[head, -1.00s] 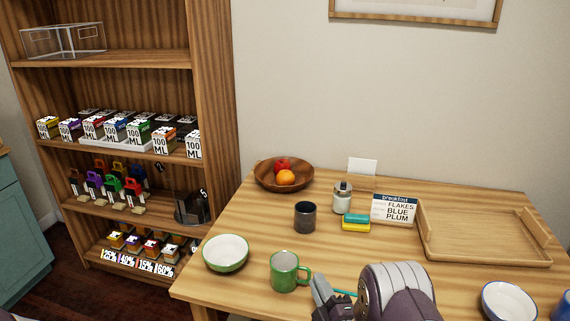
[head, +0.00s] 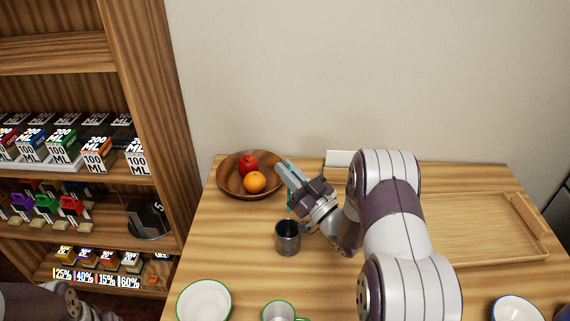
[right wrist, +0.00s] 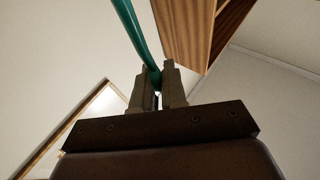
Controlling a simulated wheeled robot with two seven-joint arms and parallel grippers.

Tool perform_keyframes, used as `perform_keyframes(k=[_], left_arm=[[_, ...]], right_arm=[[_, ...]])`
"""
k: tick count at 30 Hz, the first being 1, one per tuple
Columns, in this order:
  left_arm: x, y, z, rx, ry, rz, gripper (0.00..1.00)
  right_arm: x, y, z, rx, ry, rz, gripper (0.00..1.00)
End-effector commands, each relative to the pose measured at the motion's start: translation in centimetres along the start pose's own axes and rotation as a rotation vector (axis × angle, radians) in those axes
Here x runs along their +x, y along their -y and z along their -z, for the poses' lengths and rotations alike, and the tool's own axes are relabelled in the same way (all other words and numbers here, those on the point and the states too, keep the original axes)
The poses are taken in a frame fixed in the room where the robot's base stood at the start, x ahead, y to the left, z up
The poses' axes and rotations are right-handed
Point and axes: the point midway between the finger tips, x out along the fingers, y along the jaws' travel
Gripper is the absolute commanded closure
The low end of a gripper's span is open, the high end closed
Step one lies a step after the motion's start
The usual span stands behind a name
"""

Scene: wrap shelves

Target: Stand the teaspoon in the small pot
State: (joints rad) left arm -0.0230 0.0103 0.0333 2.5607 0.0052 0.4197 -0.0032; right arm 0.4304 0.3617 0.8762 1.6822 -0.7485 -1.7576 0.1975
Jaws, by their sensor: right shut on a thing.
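The small pot (head: 288,243), a dark grey cup, stands upright on the table in the head view, and its opening looks empty. My right gripper (head: 285,170) is raised above and behind it, fingers tilted up and to the left. In the right wrist view the teal handle (right wrist: 136,32) runs up from between the closed fingertips (right wrist: 158,78). The spoon's other end is hidden there. My left arm shows at the lower left; its gripper does not.
A wooden bowl (head: 230,185) with a red apple (head: 248,165) and an orange (head: 255,182) is left of the gripper. A white bowl (head: 204,302) and a green-rimmed mug (head: 279,311) stand in front. A wooden tray (head: 480,255) is at right, partly behind my arm.

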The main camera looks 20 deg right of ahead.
Motion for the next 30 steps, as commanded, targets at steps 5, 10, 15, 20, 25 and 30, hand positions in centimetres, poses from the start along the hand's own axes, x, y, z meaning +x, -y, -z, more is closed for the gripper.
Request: perform_keyframes(k=[5,10,15,20,25,30], left_arm=[[1.7,0.0,-0.2,0.0,0.0,0.0,0.57],[3.0,0.0,-0.3,0.0,0.0,0.0,0.57],[4.5,0.0,-0.5,0.0,0.0,0.0,0.57],[6.1,0.0,-0.7,0.0,0.0,0.0,0.57],[7.8,0.0,-0.9,0.0,-0.001,0.0,0.57],[9.2,0.0,-1.1,0.0,0.0,0.0,0.57]], right_arm=[[-0.8,-0.1,-2.1,0.0,0.001,0.0,1.0],[-1.4,-0.1,-3.9,-0.002,0.001,-0.001,1.0],[-2.0,-0.2,-5.7,-0.002,0.001,-0.001,1.0],[-2.6,-0.3,-7.4,-0.002,0.0,-0.001,1.0],[-3.3,-0.3,-9.1,-0.002,0.0,-0.001,1.0],[-3.8,-0.4,-10.6,-0.002,0.0,-0.001,1.0]])
